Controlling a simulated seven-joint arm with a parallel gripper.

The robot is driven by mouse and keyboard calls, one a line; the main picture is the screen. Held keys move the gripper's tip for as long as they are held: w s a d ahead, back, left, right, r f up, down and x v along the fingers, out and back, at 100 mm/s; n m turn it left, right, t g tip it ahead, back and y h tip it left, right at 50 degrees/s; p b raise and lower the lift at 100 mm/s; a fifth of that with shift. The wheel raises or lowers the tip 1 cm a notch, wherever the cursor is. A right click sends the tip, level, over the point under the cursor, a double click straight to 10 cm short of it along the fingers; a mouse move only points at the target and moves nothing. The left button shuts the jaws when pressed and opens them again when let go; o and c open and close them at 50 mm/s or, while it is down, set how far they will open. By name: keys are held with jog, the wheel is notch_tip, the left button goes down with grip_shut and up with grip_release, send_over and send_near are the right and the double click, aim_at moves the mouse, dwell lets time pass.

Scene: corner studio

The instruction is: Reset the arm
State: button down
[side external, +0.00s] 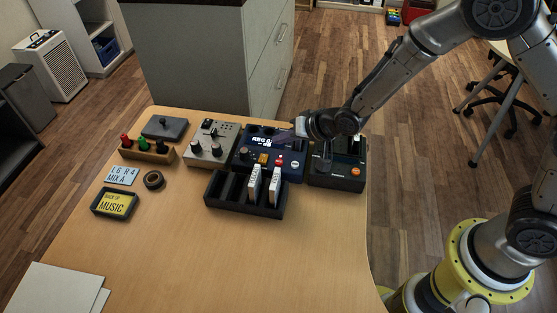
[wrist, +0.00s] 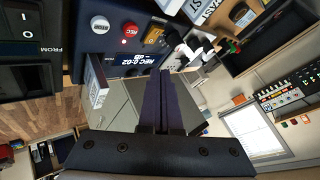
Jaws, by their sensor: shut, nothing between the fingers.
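My gripper (side external: 284,138) is shut and empty, low over the blue recorder (side external: 241,161) in the side view. In the wrist view the two dark fingers of my gripper (wrist: 162,76) lie together, tips close to the recorder's panel (wrist: 82,13). I cannot tell whether they touch it. The recorder's display reads REC 0:02.
A black slotted rack (side external: 225,205) holding white cartridges stands in front of the recorder. A black device (side external: 335,182) with an orange button is at its right, a grey mixer (side external: 207,160) at its left.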

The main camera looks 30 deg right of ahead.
jog(key=shift+d, duration=0.1)
jog(key=d+r+m+t, duration=0.1)
jog(key=d+r+t, duration=0.15)
jog(key=r, duration=0.75)
jog(key=d+r+t, duration=0.1)
jog(key=d+r, duration=0.3)
jog(key=r, duration=0.5)
jog(key=s+d+r+h, duration=0.1)
jog(key=s+d+r, duration=0.4)
jog(key=r, duration=0.1)
jog(key=s+d+r+n+g+h, duration=0.1)
jog(key=s+d+r+h, duration=0.2)
jog(key=s, duration=0.9)
jog(key=s+d+f+n+g, duration=0.1)
jog(key=s+f+n+g, duration=0.1)
jog(key=s+f, duration=0.2)
jog(key=s+d+f+n+g, duration=0.1)
jog(key=s+f+n+g, duration=0.1)
jog(key=s, duration=0.9)
jog(key=shift+f+n+g+y, duration=0.4)
jog(key=shift+f+g, duration=0.35)
jog(key=shift+f, duration=0.1)
jog(key=shift+d, duration=0.1)
